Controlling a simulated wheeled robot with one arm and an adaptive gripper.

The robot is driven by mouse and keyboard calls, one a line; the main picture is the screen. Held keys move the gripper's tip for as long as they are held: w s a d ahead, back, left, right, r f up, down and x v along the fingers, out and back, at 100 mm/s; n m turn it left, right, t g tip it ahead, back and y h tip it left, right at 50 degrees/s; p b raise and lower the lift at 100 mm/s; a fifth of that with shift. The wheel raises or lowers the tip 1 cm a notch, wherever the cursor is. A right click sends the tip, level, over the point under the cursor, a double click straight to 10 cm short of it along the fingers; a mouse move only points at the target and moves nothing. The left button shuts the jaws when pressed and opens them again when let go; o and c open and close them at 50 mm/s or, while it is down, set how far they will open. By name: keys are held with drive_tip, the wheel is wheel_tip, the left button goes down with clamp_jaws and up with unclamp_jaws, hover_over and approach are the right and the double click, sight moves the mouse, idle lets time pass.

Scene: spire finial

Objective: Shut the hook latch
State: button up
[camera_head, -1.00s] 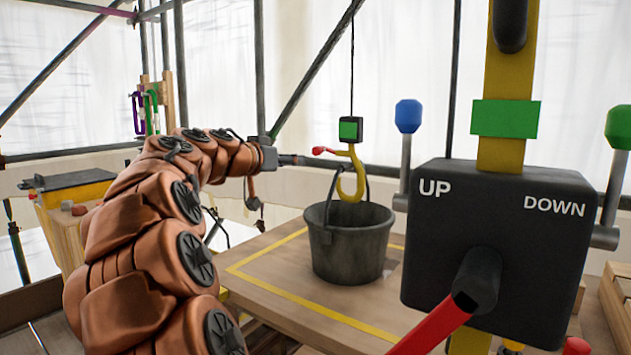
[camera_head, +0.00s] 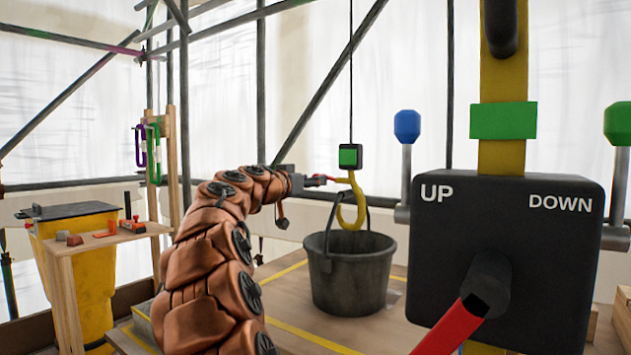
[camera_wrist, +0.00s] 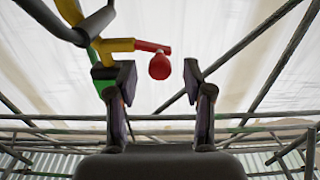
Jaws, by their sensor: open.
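The yellow hook (camera_head: 348,200) hangs from a cable under a black block with a green face (camera_head: 350,155). Its red latch lever (camera_head: 319,178) sticks out to the left; the wrist view shows its round red end (camera_wrist: 158,65). The black bucket (camera_head: 348,270) stands below on the wooden platform, its handle raised by the hook; I cannot tell whether it sits inside the hook. My gripper (camera_head: 308,180) is beside the hook at the latch. In the wrist view my gripper (camera_wrist: 159,78) is open, with the red end between or just beyond its fingertips.
A black control box (camera_head: 505,250) marked UP and DOWN, with a red lever (camera_head: 455,325), stands close at right. A wooden bench (camera_head: 100,240) with small tools is at left, by a yellow bin (camera_head: 85,275). Scaffold poles cross behind.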

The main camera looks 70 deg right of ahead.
drive_tip(key=shift+x, duration=1.2)
drive_tip(key=shift+c, duration=0.3)
clamp_jaws()
